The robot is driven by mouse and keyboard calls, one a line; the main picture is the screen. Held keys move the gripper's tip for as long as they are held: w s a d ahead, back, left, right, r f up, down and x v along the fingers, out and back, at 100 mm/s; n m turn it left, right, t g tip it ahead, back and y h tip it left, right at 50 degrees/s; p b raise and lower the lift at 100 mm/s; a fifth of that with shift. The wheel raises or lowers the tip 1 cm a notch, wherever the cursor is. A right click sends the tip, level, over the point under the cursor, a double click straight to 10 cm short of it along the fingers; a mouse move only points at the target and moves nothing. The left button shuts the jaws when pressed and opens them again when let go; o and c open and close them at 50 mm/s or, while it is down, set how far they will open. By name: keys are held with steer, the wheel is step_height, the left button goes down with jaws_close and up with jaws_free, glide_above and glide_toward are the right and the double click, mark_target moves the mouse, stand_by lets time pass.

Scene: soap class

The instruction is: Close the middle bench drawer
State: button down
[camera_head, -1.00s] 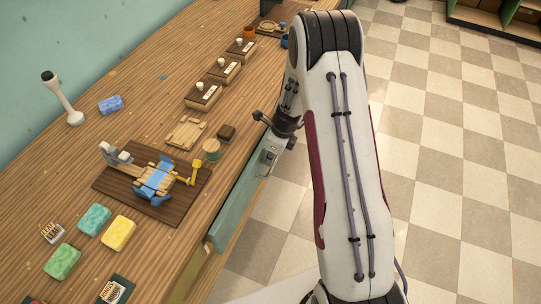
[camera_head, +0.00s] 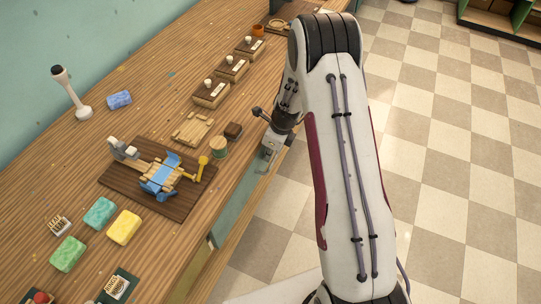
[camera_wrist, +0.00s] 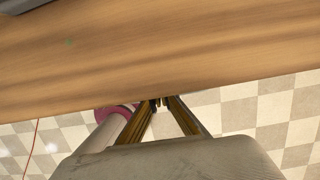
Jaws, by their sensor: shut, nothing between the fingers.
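The teal drawer front (camera_head: 236,202) shows in the head view on the bench's right side, just under the top's edge. It looks close to the bench face; I cannot tell whether any gap remains. My gripper (camera_head: 266,170) is beside the bench edge at the far end of this front, partly hidden by my arm. In the wrist view my gripper's fingertips (camera_wrist: 158,102) are together and empty, at the edge of the bench top (camera_wrist: 160,55). Contact with the drawer is not clear. The drawer's handle is not visible.
On the bench are a dark board (camera_head: 125,187) with a blue-strapped wooden device, several soap bars including a yellow one (camera_head: 124,227), small wooden boxes (camera_head: 211,94) and a white stand (camera_head: 70,92). The checkered floor (camera_head: 440,150) to the right is clear.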

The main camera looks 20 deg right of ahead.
steer(key=shift+r, duration=0.1)
steer(key=v, duration=0.9)
steer(key=shift+r, duration=0.4)
steer(key=shift+s, duration=0.1)
steer(key=shift+w+d, duration=0.25)
steer(key=shift+d, duration=0.25)
steer(key=shift+f, duration=0.1)
steer(key=x, duration=1)
stand_by(0.6)
